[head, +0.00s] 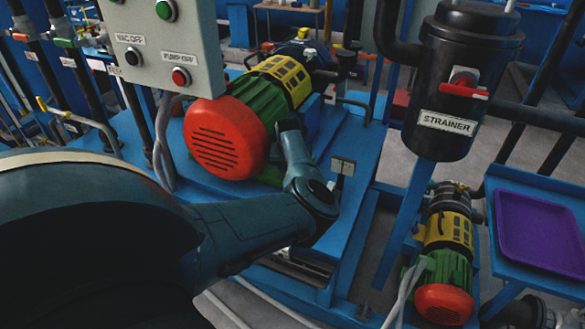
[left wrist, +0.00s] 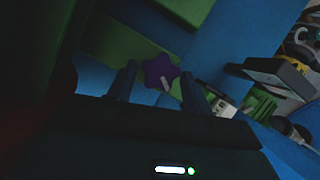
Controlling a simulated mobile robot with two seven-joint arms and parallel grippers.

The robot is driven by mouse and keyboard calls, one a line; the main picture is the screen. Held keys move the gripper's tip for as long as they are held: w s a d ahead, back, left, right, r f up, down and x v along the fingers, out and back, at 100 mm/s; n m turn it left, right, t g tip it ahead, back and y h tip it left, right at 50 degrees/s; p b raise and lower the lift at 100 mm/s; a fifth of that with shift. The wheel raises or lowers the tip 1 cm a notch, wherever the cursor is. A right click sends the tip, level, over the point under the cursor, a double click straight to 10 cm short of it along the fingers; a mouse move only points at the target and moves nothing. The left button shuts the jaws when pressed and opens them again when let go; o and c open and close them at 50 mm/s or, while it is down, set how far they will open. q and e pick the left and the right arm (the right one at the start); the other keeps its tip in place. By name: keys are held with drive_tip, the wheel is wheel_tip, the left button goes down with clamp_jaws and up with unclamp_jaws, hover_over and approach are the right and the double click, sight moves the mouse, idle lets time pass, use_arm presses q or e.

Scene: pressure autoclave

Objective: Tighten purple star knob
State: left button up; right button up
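The purple star knob (left wrist: 161,72) shows in the left wrist view, in front of a blue surface and next to green parts. My left gripper (left wrist: 160,80) is open, with one finger on each side of the knob and a small gap showing on both sides. I cannot tell how far the fingertips reach past the knob. In the head view my left arm reaches in from the left toward the large pump; its gripper and the knob are hidden there. My right gripper is not in view.
The large pump has a red end cover (head: 226,138) close to my left arm. A grey control box (head: 165,40) hangs above it. A black strainer (head: 463,80), a smaller pump (head: 446,262) and a purple tray (head: 540,232) on a blue stand are at the right.

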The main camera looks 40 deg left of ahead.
use_arm(q)
drive_tip(key=shift+o, duration=1.1)
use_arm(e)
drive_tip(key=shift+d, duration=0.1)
use_arm(q)
drive_tip(key=shift+r, duration=0.1)
drive_tip(key=shift+d+r, duration=0.1)
drive_tip(key=shift+r, duration=0.2)
drive_tip(key=p+v, duration=0.1)
drive_tip(key=v, duration=1.1)
drive_tip(key=shift+s+p, duration=0.2)
drive_tip(key=shift+p, duration=0.15)
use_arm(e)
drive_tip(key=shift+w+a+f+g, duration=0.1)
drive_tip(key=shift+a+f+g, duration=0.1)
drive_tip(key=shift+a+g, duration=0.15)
